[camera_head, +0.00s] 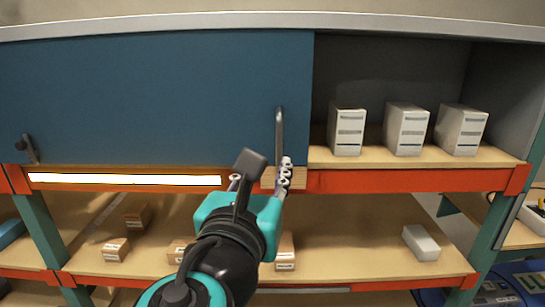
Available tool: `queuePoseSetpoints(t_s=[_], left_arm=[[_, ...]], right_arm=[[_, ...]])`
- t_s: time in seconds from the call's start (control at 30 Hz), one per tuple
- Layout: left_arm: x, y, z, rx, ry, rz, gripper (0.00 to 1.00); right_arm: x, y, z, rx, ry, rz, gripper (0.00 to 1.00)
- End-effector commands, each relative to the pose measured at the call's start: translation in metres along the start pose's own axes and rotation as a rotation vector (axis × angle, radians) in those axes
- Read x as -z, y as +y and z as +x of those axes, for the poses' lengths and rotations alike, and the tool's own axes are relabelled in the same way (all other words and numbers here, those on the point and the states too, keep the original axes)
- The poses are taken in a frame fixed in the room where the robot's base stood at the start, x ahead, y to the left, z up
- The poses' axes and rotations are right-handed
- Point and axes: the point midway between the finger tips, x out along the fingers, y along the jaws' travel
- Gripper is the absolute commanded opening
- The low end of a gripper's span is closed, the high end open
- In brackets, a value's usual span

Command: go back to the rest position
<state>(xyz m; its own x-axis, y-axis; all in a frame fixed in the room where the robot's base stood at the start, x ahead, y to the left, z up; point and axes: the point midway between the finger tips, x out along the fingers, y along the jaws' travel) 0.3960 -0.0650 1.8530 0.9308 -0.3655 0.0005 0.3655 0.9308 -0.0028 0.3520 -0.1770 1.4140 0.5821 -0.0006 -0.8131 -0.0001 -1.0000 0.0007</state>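My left gripper (261,177) reaches up from the bottom middle, in front of the cabinet. Its fingers stand apart, one on each side of the dark wrist block, so it looks open. A blue sliding door (150,95) covers the left and middle of the upper compartment. A grey vertical handle (279,132) is on the door's right side. The right finger overlaps the handle's lower end in the picture; I cannot tell whether they touch. The wrist hides part of the shelf edge. My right gripper is not in view.
Three white boxes (347,131) stand in the open right part of the upper compartment. A lit LED strip (125,180) runs under the door. Small brown boxes (115,250) and a white box (421,243) sit on the lower shelf. A second handle (30,149) is at left.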

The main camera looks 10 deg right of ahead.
Motion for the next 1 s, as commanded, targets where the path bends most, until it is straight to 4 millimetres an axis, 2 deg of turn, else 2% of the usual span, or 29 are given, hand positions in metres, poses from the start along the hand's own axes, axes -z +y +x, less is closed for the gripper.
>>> queuePoseSetpoints(t_s=[0.13,0.4,0.47,0.53,0.57,0.67,0.83,0.97,1.0], left_arm=[[0.0,0.0,-0.008,0.0,0.0,0.0,0.32],[0.0,0.001,-0.008,-0.001,0.0,-0.001,0.32],[0.005,0.003,-0.007,-0.008,0.004,-0.015,0.32],[0.023,0.012,-0.005,-0.033,0.015,-0.065,0.32],[0.034,0.018,-0.004,-0.05,0.023,-0.101,0.32],[0.09,0.047,0.001,-0.139,0.057,-0.284,0.32],[0.216,0.109,0.0,-0.356,0.096,-0.721,0.32],[0.313,0.15,-0.011,-0.532,0.089,-1.06,0.32],[0.343,0.161,-0.015,-0.585,0.08,-1.165,0.32]], right_arm=[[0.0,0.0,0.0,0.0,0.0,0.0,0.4],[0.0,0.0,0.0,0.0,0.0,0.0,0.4],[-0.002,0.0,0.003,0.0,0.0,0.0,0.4],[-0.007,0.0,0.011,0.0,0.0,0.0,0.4],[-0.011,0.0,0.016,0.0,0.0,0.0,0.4],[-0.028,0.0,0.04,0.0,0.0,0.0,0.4],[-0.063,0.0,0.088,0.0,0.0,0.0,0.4],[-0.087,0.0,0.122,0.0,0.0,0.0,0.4],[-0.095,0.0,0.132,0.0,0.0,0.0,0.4]])
